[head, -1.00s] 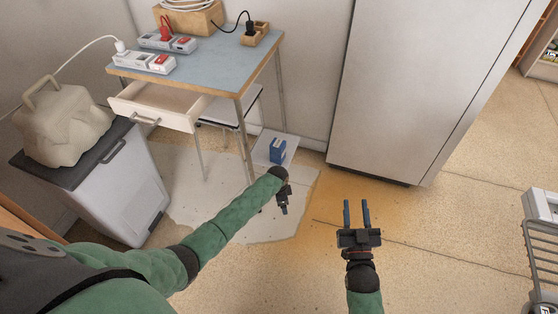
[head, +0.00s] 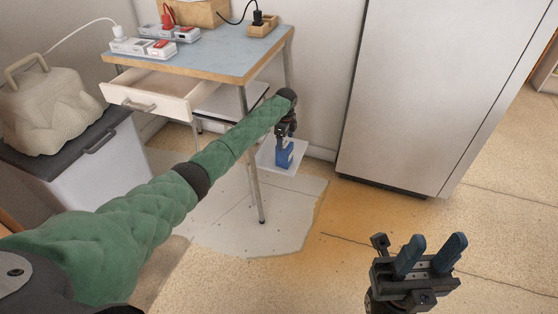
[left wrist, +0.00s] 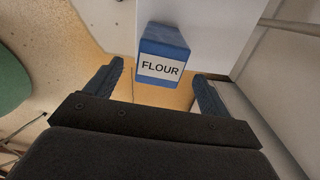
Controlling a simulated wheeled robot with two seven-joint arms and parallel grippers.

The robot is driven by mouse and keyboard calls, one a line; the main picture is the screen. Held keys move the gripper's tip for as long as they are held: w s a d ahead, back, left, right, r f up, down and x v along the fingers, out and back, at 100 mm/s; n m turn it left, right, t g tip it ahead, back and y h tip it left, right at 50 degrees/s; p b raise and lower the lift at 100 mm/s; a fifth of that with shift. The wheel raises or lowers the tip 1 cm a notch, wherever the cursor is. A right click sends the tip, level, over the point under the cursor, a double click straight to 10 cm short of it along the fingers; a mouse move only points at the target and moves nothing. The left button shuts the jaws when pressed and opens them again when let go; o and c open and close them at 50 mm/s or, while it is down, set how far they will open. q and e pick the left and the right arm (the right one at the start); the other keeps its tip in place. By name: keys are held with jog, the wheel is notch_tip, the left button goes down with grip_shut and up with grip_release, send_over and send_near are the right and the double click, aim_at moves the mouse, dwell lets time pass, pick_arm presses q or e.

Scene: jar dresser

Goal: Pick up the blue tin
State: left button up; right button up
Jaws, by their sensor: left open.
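The blue tin (head: 283,157) stands on a small white shelf (head: 293,168) beside the table's front right leg. In the left wrist view the blue tin (left wrist: 163,50) has a white label reading FLOUR and lies just beyond and between my fingers. My left gripper (head: 284,140) points down just above the tin in the head view. In the left wrist view my left gripper (left wrist: 163,88) is open, with nothing held. My right gripper (head: 432,250) is open and empty over the floor at the lower right.
The blue-topped table (head: 205,58) has an open drawer (head: 160,98) and bears power strips. A large pale cabinet (head: 420,100) stands to the right of the shelf. A grey bin (head: 90,165) with a beige case (head: 45,105) is at the left. The floor between is clear.

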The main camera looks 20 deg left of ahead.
aim_at(284, 151)
pick_arm(q)
jog(key=shift+w+a, duration=0.1)
jog(key=shift+a, duration=0.05)
jog(key=shift+f+b, duration=1.1)
jog(key=shift+f, duration=2.6)
jog(key=c, duration=1.3)
